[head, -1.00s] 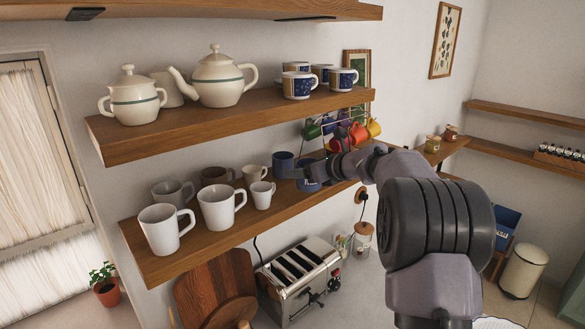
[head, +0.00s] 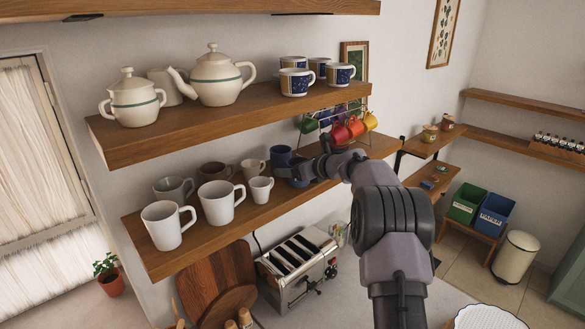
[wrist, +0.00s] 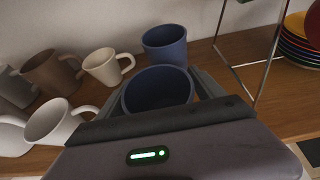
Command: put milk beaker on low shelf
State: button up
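The milk beaker, a dark blue cup (wrist: 158,92), sits between the two fingers of my gripper (wrist: 158,80) in the wrist view. The fingers lie close along both its sides, and its open rim faces up. In the head view the beaker (head: 295,181) is partly hidden by my gripper (head: 308,173), over the right half of the low shelf (head: 228,232). Whether its base touches the board is hidden. A second dark blue mug (head: 281,156) stands just behind it; it also shows in the wrist view (wrist: 165,45).
White, grey, brown and cream mugs (head: 216,203) stand to the left on the low shelf. A wire rack with coloured cups (head: 345,130) is at right. The upper shelf (head: 190,128) holds teapots and patterned mugs. A toaster (head: 298,265) is below.

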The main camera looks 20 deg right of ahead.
jog(key=shift+r, duration=0.2)
jog(key=b+v, duration=0.3)
jog(key=v, duration=0.9)
jog(key=s+a+r+n+g, duration=0.25)
jog(key=s+a+n, duration=0.35)
jog(key=a, duration=0.4)
jog(key=s+a+f+n+g, duration=0.1)
jog(key=s+a+n, duration=0.4)
jog(key=s, duration=0.4)
jog(key=s+a+f+n+g+h, duration=0.1)
jog(key=s+a+n, duration=0.35)
jog(key=s, duration=0.45)
jog(key=s+a+f+n+g, duration=0.1)
jog(key=s+a+n+g, duration=0.1)
jog(key=s+a+n, duration=0.5)
jog(key=s+d+f+n+h, duration=0.25)
jog(key=s+f+n, duration=0.3)
jog(key=s, duration=0.65)
notch_tip(320, 180, down, 40)
jog(key=b, duration=3.9)
jog(key=shift+d+m+b, duration=0.3)
jog(key=shift+d+m, duration=0.05)
jog(key=shift+m, duration=0.05)
jog(key=shift+r+y, duration=0.1)
jog(key=shift+y, duration=0.15)
